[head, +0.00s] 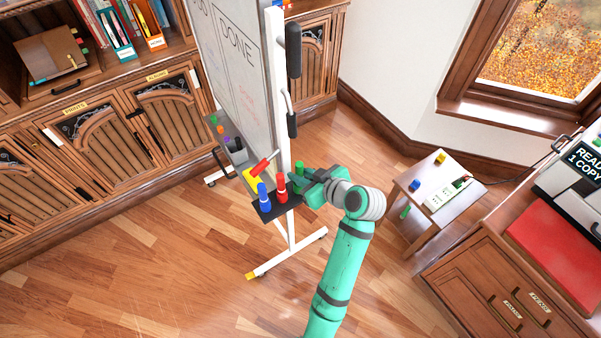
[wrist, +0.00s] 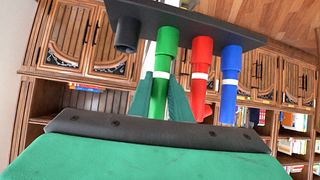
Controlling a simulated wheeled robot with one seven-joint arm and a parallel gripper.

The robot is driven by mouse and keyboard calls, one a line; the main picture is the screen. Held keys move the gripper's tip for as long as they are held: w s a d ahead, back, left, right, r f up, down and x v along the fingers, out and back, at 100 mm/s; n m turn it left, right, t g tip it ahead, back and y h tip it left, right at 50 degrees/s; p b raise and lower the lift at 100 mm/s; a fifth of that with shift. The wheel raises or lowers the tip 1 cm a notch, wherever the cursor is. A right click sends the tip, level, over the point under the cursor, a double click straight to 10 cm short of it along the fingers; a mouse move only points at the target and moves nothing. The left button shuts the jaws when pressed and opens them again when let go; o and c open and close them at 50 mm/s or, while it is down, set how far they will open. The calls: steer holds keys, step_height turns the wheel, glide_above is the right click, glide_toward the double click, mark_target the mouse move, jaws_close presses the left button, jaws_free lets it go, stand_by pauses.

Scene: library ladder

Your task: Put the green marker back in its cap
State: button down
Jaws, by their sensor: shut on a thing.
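The green marker (wrist: 158,98) is between the two fingers of my gripper (wrist: 160,100), which is shut on it. In the wrist view its green body runs in line with a green part (wrist: 167,40) at the dark holder (wrist: 260,32), with a white band between them. I cannot tell whether it is fully seated. In the head view the green marker (head: 299,168) stands upright at the holder (head: 268,214) on the whiteboard frame, beside a red marker (head: 281,188) and a blue marker (head: 264,198). The gripper (head: 300,181) reaches it from the right.
A dark empty-looking socket (wrist: 127,35) is beside the green marker. The whiteboard (head: 235,70) rises behind the holder, with a red-handled thing (head: 261,166) close by. A small side table (head: 410,182) stands at right; a printer and cabinet are beyond. Open floor lies at left front.

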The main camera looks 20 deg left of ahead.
mark_target(302, 169)
steer(key=shift+s+a, duration=0.1)
steer(key=shift+a, duration=0.15)
steer(key=shift+d+r, duration=0.15)
steer(key=shift+r, duration=1.7)
steer(key=shift+f, duration=2.2)
stand_by(0.6)
steer(key=c, duration=1.6)
jaws_free()
steer(key=shift+o, duration=0.2)
steer(key=shift+d, duration=0.1)
steer(key=v, duration=1)
steer(key=shift+s+d+r, duration=0.15)
steer(key=shift+d+r, duration=0.05)
steer(key=shift+r, duration=0.05)
steer(key=shift+f, duration=0.1)
